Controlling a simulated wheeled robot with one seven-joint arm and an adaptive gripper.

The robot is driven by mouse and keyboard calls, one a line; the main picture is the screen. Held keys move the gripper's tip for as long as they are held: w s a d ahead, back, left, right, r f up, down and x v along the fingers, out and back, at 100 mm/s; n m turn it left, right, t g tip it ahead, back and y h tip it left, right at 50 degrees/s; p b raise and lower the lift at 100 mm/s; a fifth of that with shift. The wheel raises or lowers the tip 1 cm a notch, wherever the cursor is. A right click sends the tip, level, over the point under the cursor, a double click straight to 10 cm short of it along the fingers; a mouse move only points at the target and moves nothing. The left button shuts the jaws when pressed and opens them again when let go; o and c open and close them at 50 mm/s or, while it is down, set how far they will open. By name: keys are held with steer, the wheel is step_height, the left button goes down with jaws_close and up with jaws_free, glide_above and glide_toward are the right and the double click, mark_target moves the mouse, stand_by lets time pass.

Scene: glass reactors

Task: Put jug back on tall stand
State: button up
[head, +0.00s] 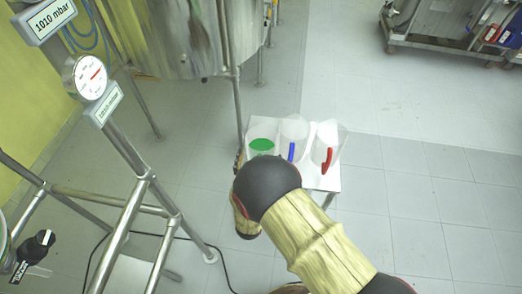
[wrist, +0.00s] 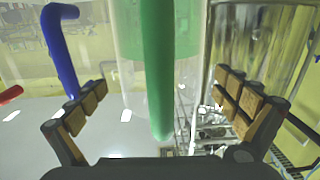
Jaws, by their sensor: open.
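Three clear jugs stand side by side on a small white stand (head: 321,182) in the head view. The left one has green on it (head: 262,146), the middle one has a blue handle (head: 291,151), and the right one has a red handle (head: 327,160). In the wrist view my gripper (wrist: 162,92) is open, with its fingers apart on either side of the green handle (wrist: 158,70). I see no finger closed on the handle. In the head view my arm hides the gripper.
A large metal vessel (head: 175,35) on legs stands behind the stand. A metal pipe frame (head: 130,205) with a pressure gauge (head: 90,77) is at the left, with a black cable on the floor. A wheeled cart (head: 440,45) is far right. The tiled floor at right is clear.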

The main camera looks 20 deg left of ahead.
steer(key=p+v, duration=0.1)
steer(key=v, duration=0.8)
steer(key=shift+s, duration=0.4)
steer(key=shift+d, duration=0.15)
steer(key=w+r+m+g, duration=0.1)
steer(key=w+r, duration=0.2)
steer(key=w, duration=0.1)
steer(key=w+d+r+g, duration=0.1)
steer(key=w+r, duration=0.3)
steer(key=w+r+m+g, duration=0.1)
steer(key=w+r+g, duration=0.1)
steer(key=w+r, duration=0.2)
steer(key=shift+w+d+r+m, duration=0.2)
steer(key=shift+w+d+m, duration=0.05)
steer(key=shift+m, duration=0.05)
steer(key=d+r+g, duration=0.4)
steer(key=d+r, duration=0.9)
steer(key=r, duration=0.1)
steer(key=s+d+r+g+h, duration=0.2)
steer(key=s+d+r, duration=0.1)
steer(key=s+d, duration=0.9)
steer(key=s+d+r+g+h, duration=0.1)
steer(key=s+d+r+h, duration=0.1)
steer(key=s+d, duration=0.9)
steer(key=shift+s+d+r+g+h, duration=0.3)
steer(key=shift+s+d+r+g, duration=0.15)
steer(key=shift+d, duration=0.5)
